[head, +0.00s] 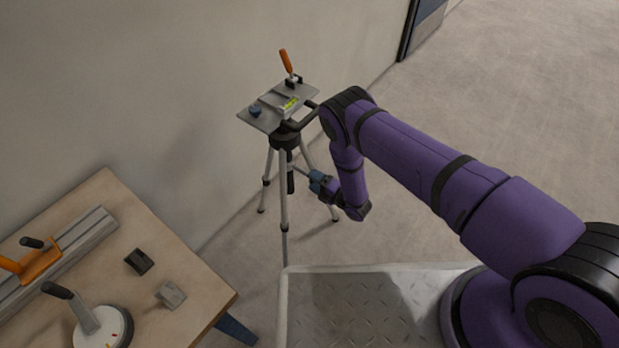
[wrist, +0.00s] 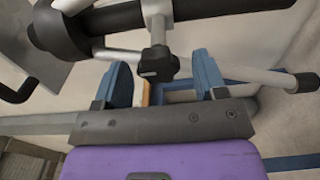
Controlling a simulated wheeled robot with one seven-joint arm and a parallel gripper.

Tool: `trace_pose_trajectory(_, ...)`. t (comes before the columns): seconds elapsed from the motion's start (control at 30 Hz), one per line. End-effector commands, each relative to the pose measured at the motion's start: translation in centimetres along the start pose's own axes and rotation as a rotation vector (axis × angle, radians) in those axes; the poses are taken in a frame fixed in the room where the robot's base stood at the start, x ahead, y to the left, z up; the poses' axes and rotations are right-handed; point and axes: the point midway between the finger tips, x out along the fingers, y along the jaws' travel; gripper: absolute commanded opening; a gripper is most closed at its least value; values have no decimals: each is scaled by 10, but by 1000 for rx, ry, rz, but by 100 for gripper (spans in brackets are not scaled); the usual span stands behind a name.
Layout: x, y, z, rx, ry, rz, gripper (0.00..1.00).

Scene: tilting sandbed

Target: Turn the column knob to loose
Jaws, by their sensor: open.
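The column knob (wrist: 158,64) is a small black knob on a grey stem, below the tripod's dark column in the wrist view. My gripper (wrist: 160,72) is open, with one blue finger on each side of the knob in that view. Gaps show between the knob and both fingers, and nothing is held. How deep the knob sits between the fingers I cannot tell. In the head view my gripper (head: 315,181) is beside the tripod (head: 284,190), just right of its column. The knob cannot be made out there.
The tripod stands upright near the wall, with a grey plate (head: 262,119) on top carrying a yellow-green level (head: 291,103) and an orange-handled clamp (head: 287,64). A tripod leg and braces run close to my fingers. A wooden table (head: 190,278) stands at lower left.

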Motion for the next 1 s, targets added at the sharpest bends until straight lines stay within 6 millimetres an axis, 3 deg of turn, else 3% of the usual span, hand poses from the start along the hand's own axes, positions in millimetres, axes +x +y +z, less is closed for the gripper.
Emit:
trace_pose_trajectory(0.2, -43, -1, 1, 0, -1, -3, 65)
trace_pose_trajectory(0.4, -70, -1, 0, 0, -1, -2, 65)
trace_pose_trajectory(0.6, -79, 0, 0, 0, 0, 0, 65)
trace_pose_trajectory(1.0, -79, 0, 0, 0, 0, 0, 65)
